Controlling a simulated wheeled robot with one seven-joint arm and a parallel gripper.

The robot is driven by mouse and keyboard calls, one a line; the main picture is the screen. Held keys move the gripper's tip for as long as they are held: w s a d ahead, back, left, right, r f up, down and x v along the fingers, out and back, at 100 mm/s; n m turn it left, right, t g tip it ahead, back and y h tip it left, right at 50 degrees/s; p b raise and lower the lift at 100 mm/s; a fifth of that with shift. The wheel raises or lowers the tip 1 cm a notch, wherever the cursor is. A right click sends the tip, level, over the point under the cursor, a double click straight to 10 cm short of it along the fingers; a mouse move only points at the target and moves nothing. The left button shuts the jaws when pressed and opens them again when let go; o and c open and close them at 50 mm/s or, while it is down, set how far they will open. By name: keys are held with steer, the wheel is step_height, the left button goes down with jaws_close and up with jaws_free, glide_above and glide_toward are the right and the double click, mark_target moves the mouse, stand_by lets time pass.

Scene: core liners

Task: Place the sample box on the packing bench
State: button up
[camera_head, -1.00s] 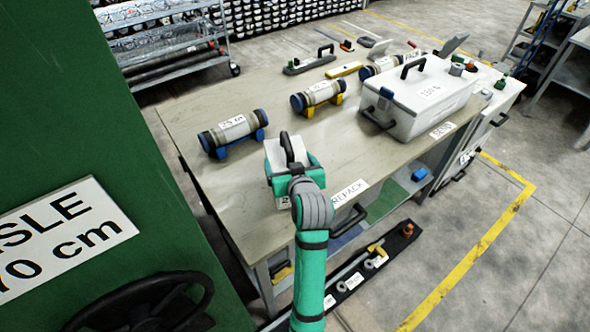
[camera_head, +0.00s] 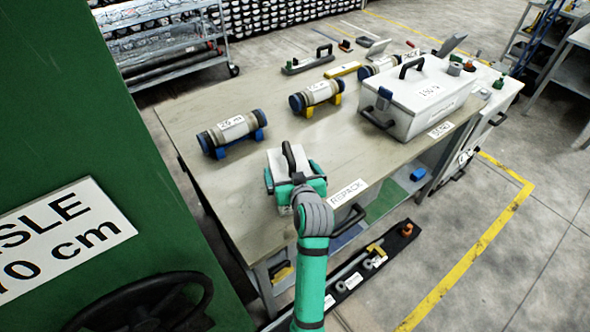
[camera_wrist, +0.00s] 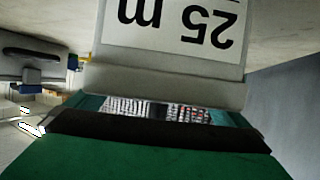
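The sample box (camera_head: 283,164) is a small white box with a black handle. It is at the near edge of the packing bench (camera_head: 235,190), left of the REPACK label. My gripper (camera_head: 297,181) has teal fingers on either side of the box and is shut on it from the near side. In the wrist view the box (camera_wrist: 165,85) fills the upper middle, with an upside-down "25 m" label. The box looks upright. Its underside is hidden, so I cannot tell whether it touches the bench top.
Core tubes on a blue cradle (camera_head: 233,133) and a yellow cradle (camera_head: 316,97) lie behind the box. A large white lidded case (camera_head: 421,99) stands to the right. A green panel (camera_head: 95,120) with a wheel is close on the left. Bare bench top surrounds the box's left side.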

steer(key=v, duration=1.2)
stand_by(0.4)
